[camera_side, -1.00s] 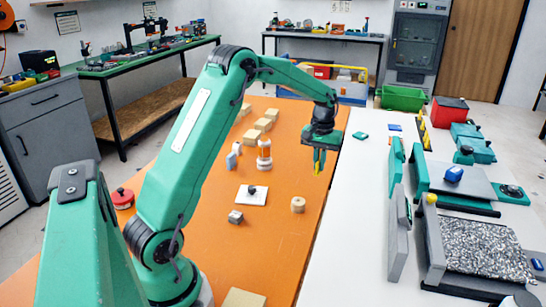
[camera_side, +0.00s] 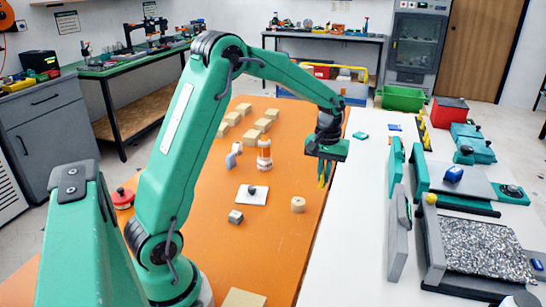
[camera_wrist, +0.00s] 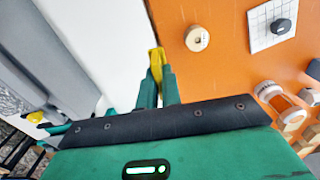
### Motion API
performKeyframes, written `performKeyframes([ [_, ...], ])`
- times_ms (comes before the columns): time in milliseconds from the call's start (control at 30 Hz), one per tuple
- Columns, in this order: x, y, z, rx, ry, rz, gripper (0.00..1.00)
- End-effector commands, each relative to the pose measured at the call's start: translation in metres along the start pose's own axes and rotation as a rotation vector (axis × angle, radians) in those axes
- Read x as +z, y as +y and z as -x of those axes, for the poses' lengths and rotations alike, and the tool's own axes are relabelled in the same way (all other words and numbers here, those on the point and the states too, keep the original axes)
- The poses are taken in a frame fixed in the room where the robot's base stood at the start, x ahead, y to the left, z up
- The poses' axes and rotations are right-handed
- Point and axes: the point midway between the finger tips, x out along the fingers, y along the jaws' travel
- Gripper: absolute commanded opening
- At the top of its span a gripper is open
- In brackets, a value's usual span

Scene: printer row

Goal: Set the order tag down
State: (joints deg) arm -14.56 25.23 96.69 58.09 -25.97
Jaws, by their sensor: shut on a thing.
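My gripper (camera_side: 324,171) is shut on a small yellow piece (camera_side: 321,184), which I take to be the order tag. It hangs below the jaws near the right edge of the orange mat. In the wrist view, the yellow tag (camera_wrist: 155,58) sticks out between the two green fingers (camera_wrist: 157,88), at the border between orange and white. Whether its lower end touches the surface cannot be told.
A tan roll (camera_side: 298,204) stands near the gripper. Printers (camera_side: 470,245) line the right of the white table (camera_side: 350,250). Orange mat around the roll is clear.

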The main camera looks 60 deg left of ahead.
Motion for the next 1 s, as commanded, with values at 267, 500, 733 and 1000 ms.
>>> performKeyframes([
  [267,0.075,0.016,0.004,0.001,0.001,0.022,0.00],
  [500,0.138,0.017,0.002,0.001,0.001,0.046,0.00],
  [733,0.185,0.009,-0.004,0.000,0.000,0.067,0.00],
  [1000,0.207,0.004,-0.007,0.001,0.001,0.077,0.00],
])
